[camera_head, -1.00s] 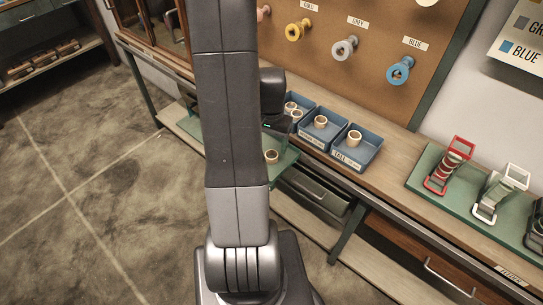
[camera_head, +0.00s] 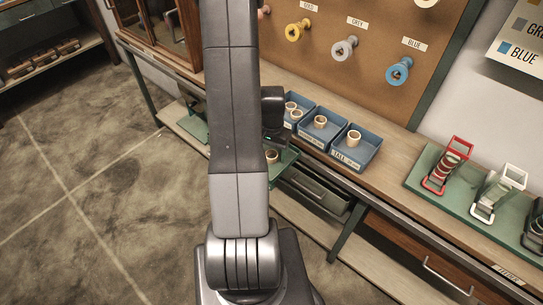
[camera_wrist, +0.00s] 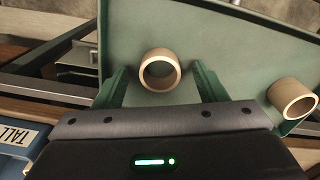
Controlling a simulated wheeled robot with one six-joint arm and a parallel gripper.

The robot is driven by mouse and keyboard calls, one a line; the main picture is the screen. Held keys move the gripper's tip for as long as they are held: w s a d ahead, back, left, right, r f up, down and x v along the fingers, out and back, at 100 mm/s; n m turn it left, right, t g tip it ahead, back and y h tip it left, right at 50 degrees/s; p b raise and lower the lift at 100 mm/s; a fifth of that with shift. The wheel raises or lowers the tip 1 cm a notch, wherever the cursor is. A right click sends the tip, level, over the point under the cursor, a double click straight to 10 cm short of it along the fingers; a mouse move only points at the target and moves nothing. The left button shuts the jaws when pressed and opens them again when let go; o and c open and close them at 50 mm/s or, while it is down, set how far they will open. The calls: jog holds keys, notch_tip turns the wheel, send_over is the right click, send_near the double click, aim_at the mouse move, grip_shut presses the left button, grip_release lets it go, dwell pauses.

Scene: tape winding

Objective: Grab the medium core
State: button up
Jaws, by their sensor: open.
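My gripper (camera_wrist: 160,70) is open in the wrist view, with its green fingers on either side of a beige, ring-shaped core (camera_wrist: 147,82). The core stands on a green tray (camera_wrist: 225,40); I cannot tell whether a finger touches it. A second core (camera_wrist: 294,98) lies at the right of that view. In the head view one core (camera_head: 271,156) shows on the green tray (camera_head: 284,166), below my wrist; my fingers are hidden there. Another core (camera_head: 320,122) sits in the middle blue bin (camera_head: 312,141). I cannot tell which tray core is medium.
A tall-labelled blue bin (camera_head: 363,158) holds a core (camera_head: 353,138), and a further bin to its left holds two. The bins stand on a wooden bench (camera_head: 395,170). Coloured spools hang on the board behind. Red and white dispensers (camera_head: 447,165) stand at the right.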

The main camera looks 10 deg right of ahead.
jog(key=c, duration=1)
jog(key=shift+c, duration=0.2)
jog(key=shift+r, duration=0.1)
